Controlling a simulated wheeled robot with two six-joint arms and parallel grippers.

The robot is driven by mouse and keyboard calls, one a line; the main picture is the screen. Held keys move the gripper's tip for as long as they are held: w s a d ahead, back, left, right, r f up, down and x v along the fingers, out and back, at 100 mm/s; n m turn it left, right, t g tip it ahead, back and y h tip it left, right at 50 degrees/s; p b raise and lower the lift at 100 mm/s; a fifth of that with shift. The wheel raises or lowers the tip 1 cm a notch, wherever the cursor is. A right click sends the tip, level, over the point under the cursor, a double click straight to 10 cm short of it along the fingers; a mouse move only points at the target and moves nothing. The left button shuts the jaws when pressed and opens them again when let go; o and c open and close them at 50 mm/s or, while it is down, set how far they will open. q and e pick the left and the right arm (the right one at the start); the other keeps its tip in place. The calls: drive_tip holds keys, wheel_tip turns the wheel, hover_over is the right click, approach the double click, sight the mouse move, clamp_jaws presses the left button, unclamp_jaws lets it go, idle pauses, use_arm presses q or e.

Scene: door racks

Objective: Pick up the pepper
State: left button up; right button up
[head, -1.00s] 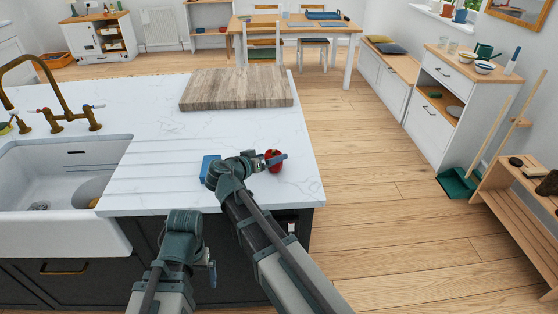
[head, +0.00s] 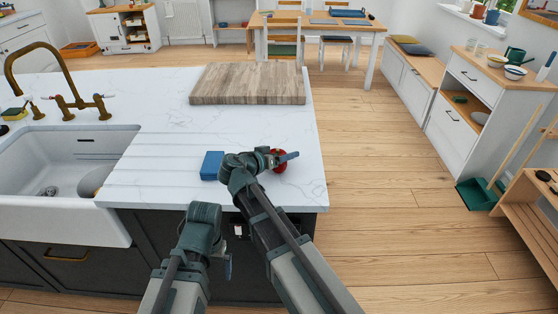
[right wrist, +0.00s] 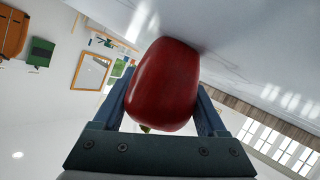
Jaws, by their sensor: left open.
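The red pepper (head: 279,161) is on the white counter (head: 160,185) near its right front corner. My right gripper (head: 284,157) is at the pepper, with a blue finger seen across it in the head view. In the right wrist view the pepper (right wrist: 163,85) fills the space between the two fingers, one on each side. It appears against the pale counter surface, and I cannot tell whether both fingers press on it. My left gripper (head: 228,264) is open and empty, low in front of the dark cabinet and away from the pepper.
A blue block (head: 211,165) lies just left of my right gripper. A wooden board (head: 248,84) lies at the back of the counter. A white sink (head: 75,215) with a brass tap (head: 60,85) is at left.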

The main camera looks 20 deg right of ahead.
drive_tip(key=c, duration=0.6)
drive_tip(key=shift+o, duration=0.2)
drive_tip(key=shift+r, duration=0.1)
